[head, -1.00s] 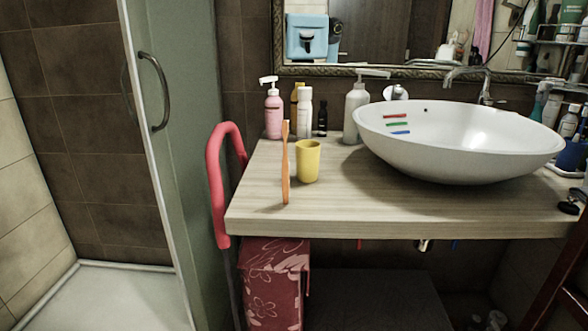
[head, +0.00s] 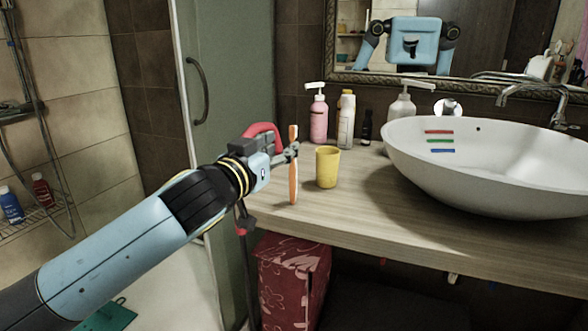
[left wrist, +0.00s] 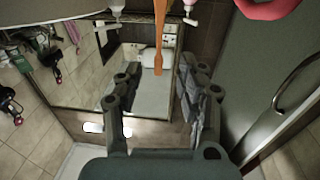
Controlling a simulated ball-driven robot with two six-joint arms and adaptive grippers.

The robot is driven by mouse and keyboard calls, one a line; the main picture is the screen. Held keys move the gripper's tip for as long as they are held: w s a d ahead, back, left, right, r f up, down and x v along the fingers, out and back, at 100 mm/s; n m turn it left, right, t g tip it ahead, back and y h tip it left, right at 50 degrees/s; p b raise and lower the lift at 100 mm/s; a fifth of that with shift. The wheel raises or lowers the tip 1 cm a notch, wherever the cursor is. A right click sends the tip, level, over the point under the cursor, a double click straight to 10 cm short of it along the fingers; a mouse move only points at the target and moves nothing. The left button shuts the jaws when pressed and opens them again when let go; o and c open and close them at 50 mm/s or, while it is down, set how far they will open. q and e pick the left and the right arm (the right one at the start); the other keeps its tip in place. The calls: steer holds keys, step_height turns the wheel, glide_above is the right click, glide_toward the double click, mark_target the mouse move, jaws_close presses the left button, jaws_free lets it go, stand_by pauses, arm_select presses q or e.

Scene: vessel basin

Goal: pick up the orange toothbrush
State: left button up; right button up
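The orange toothbrush (head: 293,180) stands upright near the left front part of the countertop (head: 370,215), left of the yellow cup (head: 328,167) and apart from it. In the left wrist view, the toothbrush (left wrist: 160,30) comes down from the top edge, in line with the gap between the fingers. My left gripper (head: 290,152) is at the upper part of the toothbrush in the head view. Its fingers (left wrist: 160,78) are spread apart in the wrist view, with no contact visible. My right gripper is not in view.
A pink pump bottle (head: 318,118), a white bottle (head: 346,122) and other bottles stand behind the cup. The white basin (head: 480,185) fills the right of the counter. A mirror (head: 500,50) hangs behind.

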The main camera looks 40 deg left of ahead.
mark_target(292, 136)
arm_select(q)
steer(key=shift+w+d, duration=0.1)
steer(key=shift+w, duration=0.3)
steer(key=shift+w+r, duration=0.2)
steer(key=shift+w, duration=0.1)
steer(key=w, duration=0.1)
steer(key=w+p, duration=0.1)
steer(key=w, duration=0.1)
steer(key=shift+w+a+r+p, duration=0.25)
steer(key=shift+w+a+p, duration=0.05)
steer(key=shift+w+a, duration=0.1)
steer(key=shift+w+f, duration=0.1)
steer(key=shift+w, duration=0.3)
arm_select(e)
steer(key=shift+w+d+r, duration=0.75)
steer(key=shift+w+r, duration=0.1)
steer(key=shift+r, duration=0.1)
arm_select(q)
steer(key=shift+s, duration=0.1)
steer(key=shift+c, duration=0.3)
steer(key=c, duration=0.7)
jaws_close()
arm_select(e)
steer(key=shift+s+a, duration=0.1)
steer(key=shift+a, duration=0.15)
